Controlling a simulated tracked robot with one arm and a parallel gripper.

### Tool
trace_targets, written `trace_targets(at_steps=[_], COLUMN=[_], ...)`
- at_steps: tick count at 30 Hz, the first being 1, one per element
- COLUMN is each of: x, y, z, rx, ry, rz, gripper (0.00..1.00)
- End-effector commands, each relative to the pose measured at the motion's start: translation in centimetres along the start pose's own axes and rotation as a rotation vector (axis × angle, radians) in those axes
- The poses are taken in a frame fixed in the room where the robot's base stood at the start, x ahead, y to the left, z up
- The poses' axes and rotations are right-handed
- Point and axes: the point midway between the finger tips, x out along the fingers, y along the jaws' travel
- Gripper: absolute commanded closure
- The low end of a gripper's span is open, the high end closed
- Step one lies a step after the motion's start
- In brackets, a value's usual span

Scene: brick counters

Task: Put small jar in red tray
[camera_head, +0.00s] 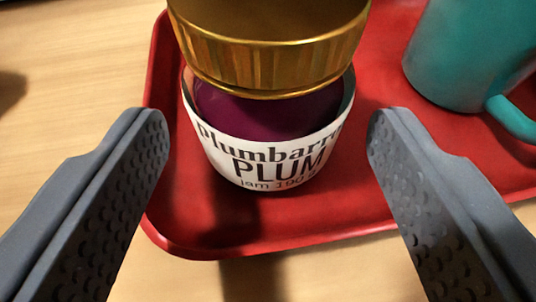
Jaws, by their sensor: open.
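The small jar (265,150) has a gold lid, dark purple contents and a white label reading "PLUM jam". It stands upright in the red tray (215,236), close to the tray's near left corner. The top of the lid is cut off by the frame edge. My gripper (268,140) is open, with one grey finger to the left of the jar and one to the right. Gaps show between both fingers and the jar, and nothing is held.
A teal mug (460,55) with its handle toward the lower right stands in the tray to the right of the jar. The pale wooden counter (70,70) is clear to the left of the tray, apart from a dark shadow at the left edge.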

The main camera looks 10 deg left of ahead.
Motion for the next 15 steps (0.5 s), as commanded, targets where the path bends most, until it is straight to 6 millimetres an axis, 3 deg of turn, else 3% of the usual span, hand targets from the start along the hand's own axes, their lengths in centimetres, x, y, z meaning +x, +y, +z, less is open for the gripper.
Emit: trace_targets(at_steps=[6, 15], x=[-3.4, -5.7], y=[0.0, 0.0], z=[-0.1, 0.1], rx=[-0.001, 0.000], ry=[0.000, -0.002], rz=[-0.001, 0.000], gripper=[0.37, 0.37])
